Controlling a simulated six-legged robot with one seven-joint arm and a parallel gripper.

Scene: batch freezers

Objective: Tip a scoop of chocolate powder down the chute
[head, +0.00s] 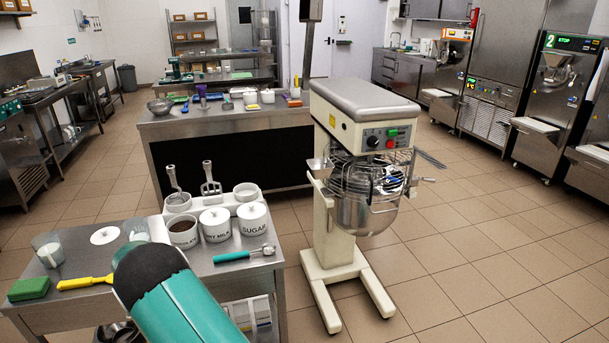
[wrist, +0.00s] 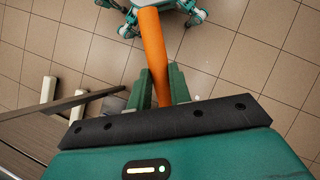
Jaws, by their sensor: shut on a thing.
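My gripper (wrist: 161,88) is shut on an orange handle (wrist: 155,42) in the wrist view. The handle extends away from the fingers over the tiled floor; no scoop bowl can be made out. In the head view my arm covers the front of the near table and the gripper is hidden. An open white tub of brown powder (head: 183,227), its label partly covered, stands on the near table (head: 210,272). A batch freezer marked 2 (head: 571,85) stands at the right with a rounded metal front, perhaps the chute. My gripper is apart from both.
A floor mixer (head: 362,110) stands right of the near table. Lidded milk (head: 215,226) and sugar (head: 252,220) tubs, a teal-handled scoop (head: 245,254), a yellow brush (head: 85,282) and a green sponge (head: 29,289) are on that table. Open floor lies before the freezers.

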